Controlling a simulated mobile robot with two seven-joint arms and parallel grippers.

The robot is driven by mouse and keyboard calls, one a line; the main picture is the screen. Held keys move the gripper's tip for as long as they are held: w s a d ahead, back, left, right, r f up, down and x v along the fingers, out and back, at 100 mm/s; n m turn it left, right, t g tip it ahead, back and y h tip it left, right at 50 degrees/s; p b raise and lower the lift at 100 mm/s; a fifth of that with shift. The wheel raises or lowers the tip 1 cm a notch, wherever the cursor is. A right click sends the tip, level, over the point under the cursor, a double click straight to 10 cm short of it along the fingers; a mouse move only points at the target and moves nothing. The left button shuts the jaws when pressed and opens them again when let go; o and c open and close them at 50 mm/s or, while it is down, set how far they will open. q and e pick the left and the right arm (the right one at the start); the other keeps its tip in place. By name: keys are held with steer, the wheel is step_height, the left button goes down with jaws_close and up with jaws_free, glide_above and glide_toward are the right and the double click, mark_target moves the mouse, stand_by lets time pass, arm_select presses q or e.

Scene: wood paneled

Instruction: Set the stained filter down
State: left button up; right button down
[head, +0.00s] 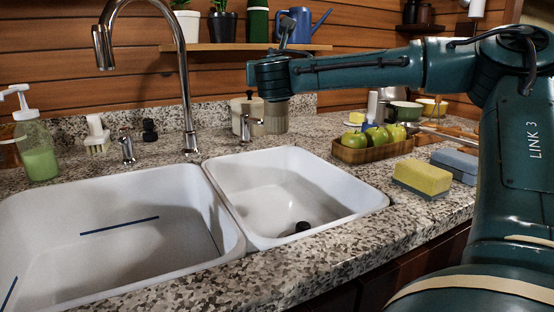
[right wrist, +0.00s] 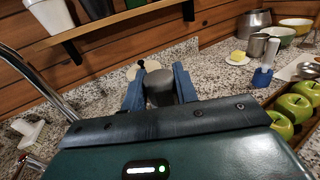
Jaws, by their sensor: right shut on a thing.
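My right gripper (head: 272,88) reaches in from the right above the back edge of the small right basin. It is shut on a grey-brown cylinder, which I take to be the stained filter (head: 277,118). The filter hangs upright below the gripper, and the gripper hides its upper part. In the right wrist view the filter (right wrist: 160,88) shows as a dark grey round shape between the blue fingers of the right gripper (right wrist: 160,90). Stains cannot be made out clearly. My left gripper is not in view.
A cream canister (head: 240,104) stands just behind the filter. The double sink (head: 290,170) lies below and in front, with a tall faucet (head: 184,80) to the left. A wooden tray (head: 374,155) of green apples and a yellow sponge (head: 422,177) are to the right. Some counter is bare.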

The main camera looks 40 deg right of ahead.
mark_target(277, 132)
step_height(277, 132, down, 13)
steer(key=b, duration=0.3)
steer(key=shift+b, duration=0.35)
steer(key=shift+f, duration=0.45)
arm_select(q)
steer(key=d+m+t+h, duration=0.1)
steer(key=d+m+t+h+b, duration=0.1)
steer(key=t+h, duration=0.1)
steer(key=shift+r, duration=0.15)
arm_select(e)
step_height(277, 132, down, 4)
arm_select(q)
steer(key=shift+b, duration=0.3)
arm_select(e)
steer(key=shift+f, duration=0.15)
steer(key=c, duration=1.1)
jaws_free()
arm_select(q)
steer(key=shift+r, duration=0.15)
